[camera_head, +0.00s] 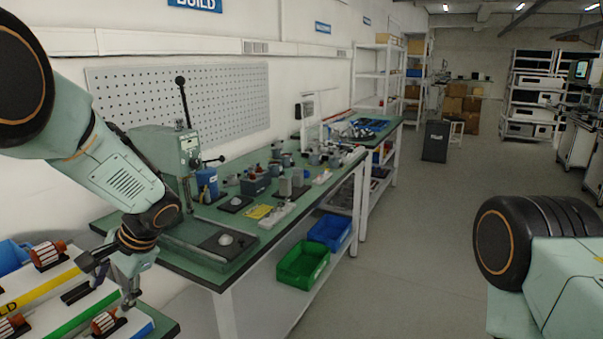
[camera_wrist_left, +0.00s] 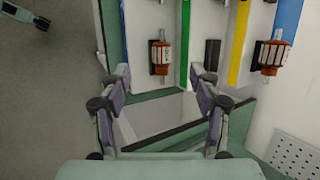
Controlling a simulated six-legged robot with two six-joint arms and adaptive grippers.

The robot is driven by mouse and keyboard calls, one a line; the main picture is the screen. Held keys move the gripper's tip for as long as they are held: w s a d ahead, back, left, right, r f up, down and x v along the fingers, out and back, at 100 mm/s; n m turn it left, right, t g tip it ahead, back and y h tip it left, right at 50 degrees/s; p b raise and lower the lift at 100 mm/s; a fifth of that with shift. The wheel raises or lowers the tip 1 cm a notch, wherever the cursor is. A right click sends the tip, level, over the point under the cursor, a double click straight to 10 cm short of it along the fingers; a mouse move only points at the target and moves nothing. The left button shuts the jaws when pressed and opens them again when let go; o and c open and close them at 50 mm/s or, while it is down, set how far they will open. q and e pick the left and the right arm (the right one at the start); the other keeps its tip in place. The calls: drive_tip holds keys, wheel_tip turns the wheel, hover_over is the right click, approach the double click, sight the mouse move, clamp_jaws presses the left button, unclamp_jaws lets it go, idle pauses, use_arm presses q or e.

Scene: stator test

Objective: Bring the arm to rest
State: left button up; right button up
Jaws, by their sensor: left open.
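My left arm (camera_head: 125,180) reaches in from the left in the head view and bends down at the wrist. My left gripper (camera_head: 110,280) hangs over the near left bench, close to a red and silver motor part (camera_head: 106,321). In the left wrist view the gripper's two fingers (camera_wrist_left: 163,100) stand wide apart with nothing between them. The same kind of red part (camera_wrist_left: 160,55) lies beyond the fingertips, apart from them. Part of my right arm (camera_head: 535,245) shows at the right edge, but its gripper is out of view.
More red parts (camera_head: 47,254) sit on the near bench beside green and yellow strips. A green press (camera_head: 170,150) stands on the long green bench (camera_head: 225,213), behind my gripper. A green bin (camera_head: 303,264) and a blue bin (camera_head: 330,230) are below.

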use_arm(q)
drive_tip(key=s+d+f+n+t+h+b, duration=0.1)
drive_tip(key=s+d+f+t+h, duration=0.1)
drive_tip(key=s+d+f+h, duration=0.5)
drive_tip(key=d+f+n+t, duration=0.1)
drive_tip(key=d+f+t, duration=0.1)
drive_tip(key=d+f, duration=0.65)
drive_tip(key=s+a+f+n+g+b, duration=0.1)
drive_tip(key=s+f, duration=0.3)
drive_tip(key=s, duration=0.5)
drive_tip(key=s+a+f+n+g+b, duration=0.1)
drive_tip(key=s+f, duration=0.4)
drive_tip(key=s, duration=0.4)
drive_tip(key=s+a+f+n+g, duration=0.1)
drive_tip(key=s+f, duration=0.3)
drive_tip(key=s, duration=0.5)
drive_tip(key=shift+s+f+b, duration=0.35)
drive_tip(key=shift+s+b, duration=0.05)
use_arm(e)
drive_tip(key=f, duration=0.3)
drive_tip(key=shift+a+f, duration=0.35)
use_arm(q)
drive_tip(key=shift+c, duration=0.3)
drive_tip(key=shift+a, duration=0.15)
drive_tip(key=c, duration=0.5)
drive_tip(key=shift+s, duration=0.2)
use_arm(e)
drive_tip(key=shift+w+a, duration=0.15)
